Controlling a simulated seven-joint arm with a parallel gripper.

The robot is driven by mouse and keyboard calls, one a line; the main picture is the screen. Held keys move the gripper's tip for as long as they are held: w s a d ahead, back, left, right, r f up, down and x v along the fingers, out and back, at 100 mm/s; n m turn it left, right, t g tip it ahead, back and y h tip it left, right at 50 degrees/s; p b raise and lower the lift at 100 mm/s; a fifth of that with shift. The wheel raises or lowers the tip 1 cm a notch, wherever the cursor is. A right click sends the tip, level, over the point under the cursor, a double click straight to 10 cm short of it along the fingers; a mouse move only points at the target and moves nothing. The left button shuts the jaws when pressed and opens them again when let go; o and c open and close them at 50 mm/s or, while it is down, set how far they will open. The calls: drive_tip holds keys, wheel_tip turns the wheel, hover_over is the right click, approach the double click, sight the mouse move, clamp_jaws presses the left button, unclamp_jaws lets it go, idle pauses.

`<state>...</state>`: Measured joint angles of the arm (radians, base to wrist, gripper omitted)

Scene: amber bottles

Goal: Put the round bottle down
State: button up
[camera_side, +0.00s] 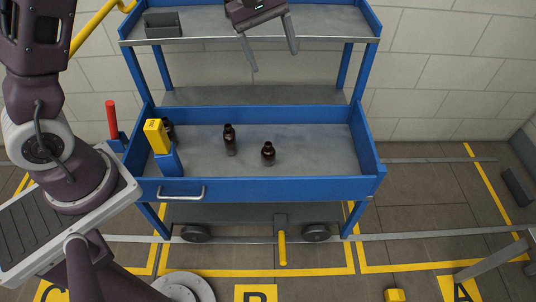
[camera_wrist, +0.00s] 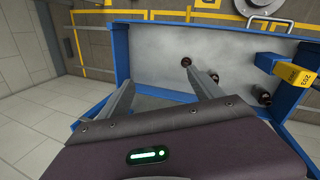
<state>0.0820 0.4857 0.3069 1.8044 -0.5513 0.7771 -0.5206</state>
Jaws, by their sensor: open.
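Three dark amber bottles stand upright in the blue cart's upper tray (camera_side: 315,140). The squat, round-shouldered one (camera_side: 268,154), seemingly the round bottle, stands rightmost and nearest the front; it also shows in the wrist view (camera_wrist: 186,62). A taller bottle (camera_side: 230,140) stands to its left, and in the wrist view (camera_wrist: 214,76) it is close by. A third (camera_side: 168,130) is partly hidden behind a yellow-topped block. My gripper (camera_side: 274,61) is open and empty, high above the back of the tray and apart from every bottle. Its fingers spread wide in the wrist view (camera_wrist: 162,82).
The yellow-topped blue block (camera_side: 157,137) and a red-handled item (camera_side: 112,118) stand at the tray's left. Raised blue walls (camera_side: 260,182) edge the tray. A shelf (camera_side: 205,22) with a grey bin (camera_side: 163,25) rises behind. The tray's right side is clear.

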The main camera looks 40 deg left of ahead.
drive_tip(key=w+a+f+n, duration=0.2)
drive_tip(key=w+f, duration=0.2)
drive_tip(key=f, duration=0.5)
drive_tip(key=n+g+y, duration=0.2)
drive_tip(key=n, duration=0.3)
hover_over(268, 144)
drive_tip(key=f, duration=2.6)
drive_tip(key=shift+w+a+f, duration=0.15)
drive_tip(key=shift+w, duration=0.1)
wheel_tip(268, 144, down, 7)
drive_tip(key=shift+s+f, duration=0.15)
drive_tip(key=shift+f, duration=0.05)
